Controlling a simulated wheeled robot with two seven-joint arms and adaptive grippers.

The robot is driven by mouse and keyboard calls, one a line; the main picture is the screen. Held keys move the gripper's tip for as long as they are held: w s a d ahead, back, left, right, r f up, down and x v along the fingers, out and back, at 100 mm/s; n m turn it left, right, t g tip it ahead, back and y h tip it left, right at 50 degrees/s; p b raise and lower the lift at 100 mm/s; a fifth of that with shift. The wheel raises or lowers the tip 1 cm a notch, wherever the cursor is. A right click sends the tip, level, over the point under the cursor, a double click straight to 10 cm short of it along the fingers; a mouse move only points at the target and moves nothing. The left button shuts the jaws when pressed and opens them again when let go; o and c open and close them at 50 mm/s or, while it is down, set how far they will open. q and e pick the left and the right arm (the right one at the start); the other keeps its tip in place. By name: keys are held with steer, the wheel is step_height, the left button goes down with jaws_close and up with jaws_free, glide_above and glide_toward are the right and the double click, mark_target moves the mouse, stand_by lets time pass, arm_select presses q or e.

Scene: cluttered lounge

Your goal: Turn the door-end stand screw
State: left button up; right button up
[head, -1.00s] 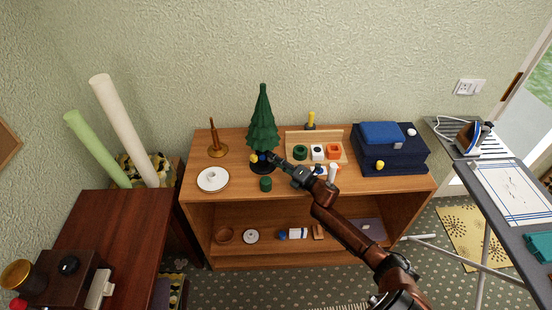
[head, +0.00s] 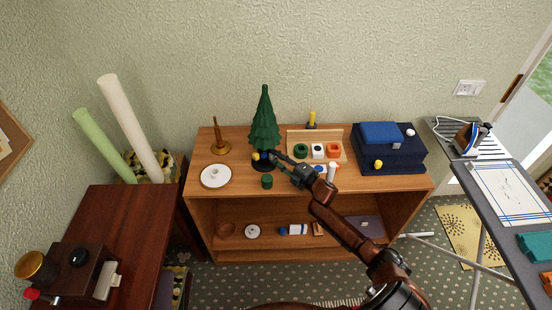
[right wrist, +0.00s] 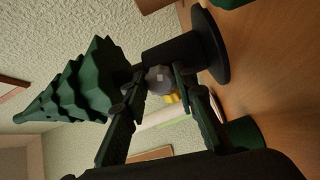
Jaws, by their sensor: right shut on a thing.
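A small dark green artificial tree (head: 264,116) stands upright in a black stand (head: 262,167) on the wooden shelf unit. It lies sideways in the right wrist view (right wrist: 72,86), with the stand's dark tube and round foot (right wrist: 208,46). My right gripper (head: 271,157) reaches the door-facing side of the stand. In the right wrist view its fingers (right wrist: 159,82) are shut on a grey screw knob (right wrist: 158,77) at the stand's tube. A yellow knob (right wrist: 171,98) shows behind it, also at the stand's left in the head view (head: 255,157). My left gripper is out of view.
The unit's front left top is mostly clear.

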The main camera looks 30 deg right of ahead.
steer(key=shift+d, duration=0.1)
steer(key=o, duration=1.2)
steer(key=shift+c, duration=0.2)
